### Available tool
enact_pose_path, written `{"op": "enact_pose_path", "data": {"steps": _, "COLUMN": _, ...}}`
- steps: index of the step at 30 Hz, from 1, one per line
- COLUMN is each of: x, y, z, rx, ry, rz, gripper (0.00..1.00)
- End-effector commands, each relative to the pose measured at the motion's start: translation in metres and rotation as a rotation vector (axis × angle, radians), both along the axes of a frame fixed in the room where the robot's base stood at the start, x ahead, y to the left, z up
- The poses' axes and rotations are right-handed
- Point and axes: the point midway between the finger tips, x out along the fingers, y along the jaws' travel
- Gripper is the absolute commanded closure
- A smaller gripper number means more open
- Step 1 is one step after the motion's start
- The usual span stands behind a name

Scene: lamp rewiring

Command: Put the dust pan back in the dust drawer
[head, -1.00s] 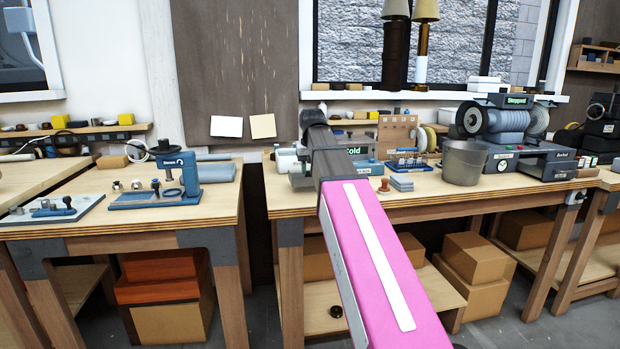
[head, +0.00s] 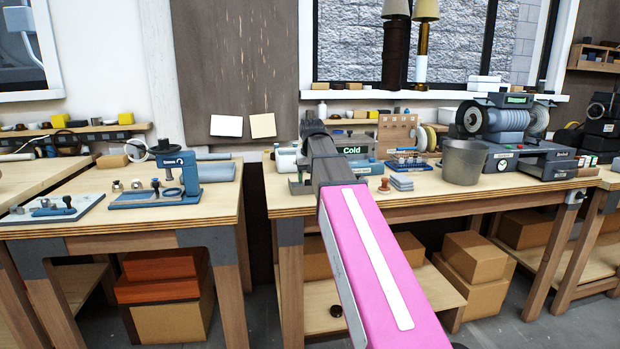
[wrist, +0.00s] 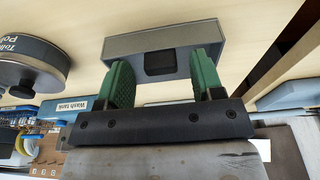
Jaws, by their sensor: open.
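In the wrist view, a shallow grey box with a black block handle (wrist: 162,40), which looks like the dust pan, lies on the pale wood top. The green fingers of my gripper (wrist: 164,76) are open, one on each side of the black handle, with a gap to it. Nothing is clasped. In the head view my pink arm reaches to the middle bench and hides most of the gripper and the pan. I cannot pick out the dust drawer for certain; the grinder (head: 508,122) stands on a dark base at the right.
A round grey vessel (wrist: 30,65) and a wash tank label (wrist: 68,106) are close by in the wrist view. In the head view, a grey bucket (head: 463,162), a unit reading "Cold" (head: 358,150) and a pegboard (head: 392,132) crowd the bench.

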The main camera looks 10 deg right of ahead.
Motion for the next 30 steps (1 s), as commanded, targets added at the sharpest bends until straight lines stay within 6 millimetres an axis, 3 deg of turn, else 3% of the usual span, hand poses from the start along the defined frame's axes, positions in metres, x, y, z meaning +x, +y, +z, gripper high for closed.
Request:
{"op": "enact_pose_path", "data": {"steps": 7, "x": -0.002, "y": 0.0, "z": 0.017, "rx": 0.0, "ry": 0.0, "rz": 0.0, "gripper": 0.39}}
{"op": "enact_pose_path", "data": {"steps": 21, "x": -0.018, "y": 0.0, "z": 0.093, "rx": 0.0, "ry": -0.002, "rz": 0.0, "gripper": 0.39}}
{"op": "enact_pose_path", "data": {"steps": 28, "x": -0.023, "y": 0.0, "z": 0.116, "rx": 0.0, "ry": -0.001, "rz": 0.0, "gripper": 0.39}}
{"op": "enact_pose_path", "data": {"steps": 29, "x": -0.023, "y": 0.0, "z": 0.117, "rx": 0.0, "ry": -0.001, "rz": 0.0, "gripper": 0.42}}
{"op": "enact_pose_path", "data": {"steps": 30, "x": -0.023, "y": 0.0, "z": 0.119, "rx": 0.0, "ry": -0.001, "rz": -0.002, "gripper": 0.53}}
